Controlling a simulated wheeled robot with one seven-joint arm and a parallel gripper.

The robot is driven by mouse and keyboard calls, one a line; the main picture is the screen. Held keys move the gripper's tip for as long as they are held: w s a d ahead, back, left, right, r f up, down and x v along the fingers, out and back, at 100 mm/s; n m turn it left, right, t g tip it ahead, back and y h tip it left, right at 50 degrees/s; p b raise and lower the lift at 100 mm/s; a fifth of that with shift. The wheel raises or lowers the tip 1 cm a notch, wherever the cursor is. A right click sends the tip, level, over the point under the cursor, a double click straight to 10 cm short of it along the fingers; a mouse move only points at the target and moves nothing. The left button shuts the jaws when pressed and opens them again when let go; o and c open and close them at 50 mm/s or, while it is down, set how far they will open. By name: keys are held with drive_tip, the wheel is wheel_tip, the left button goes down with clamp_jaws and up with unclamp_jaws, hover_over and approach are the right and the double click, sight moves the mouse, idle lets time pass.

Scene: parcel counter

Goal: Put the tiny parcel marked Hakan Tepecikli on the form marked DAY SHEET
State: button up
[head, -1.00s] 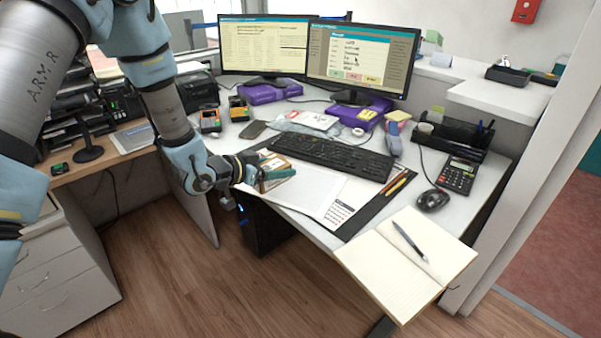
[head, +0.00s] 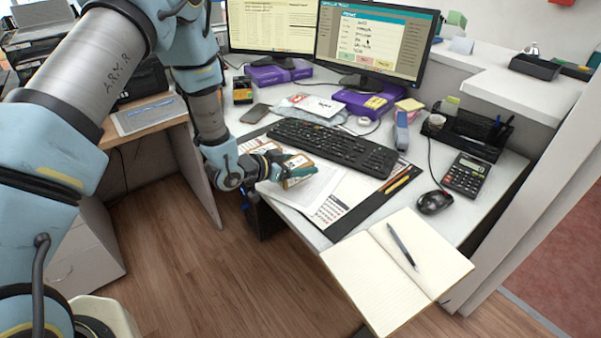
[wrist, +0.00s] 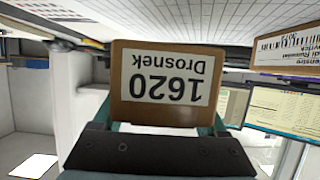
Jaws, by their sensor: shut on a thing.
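My gripper (head: 288,174) is shut on a small brown parcel (head: 298,162), above the near left part of the desk. In the wrist view the parcel (wrist: 165,88) sits between the fingers, with an upside-down white label reading "1620 Drosnek". The name Hakan Tepecikli is not visible on the side shown. A white sheet (head: 313,187) lies below and beside the gripper, partly hidden by it. A second printed sheet (head: 334,208) shows at its right. The heading DAY SHEET cannot be read on either.
A black keyboard (head: 335,148) lies just behind the held parcel. An open notebook (head: 385,290) with a pen lies at the front. A mouse (head: 434,202), a calculator (head: 467,175) and two monitors (head: 372,40) stand around. Another labelled thing (wrist: 288,48) shows at the wrist view's right.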

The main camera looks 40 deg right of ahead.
drive_tip(key=shift+f+p, duration=0.35)
drive_tip(key=shift+f, duration=1.45)
drive_tip(key=shift+f, duration=0.2)
drive_tip(key=o, duration=1.5)
drive_tip(key=shift+r, duration=0.15)
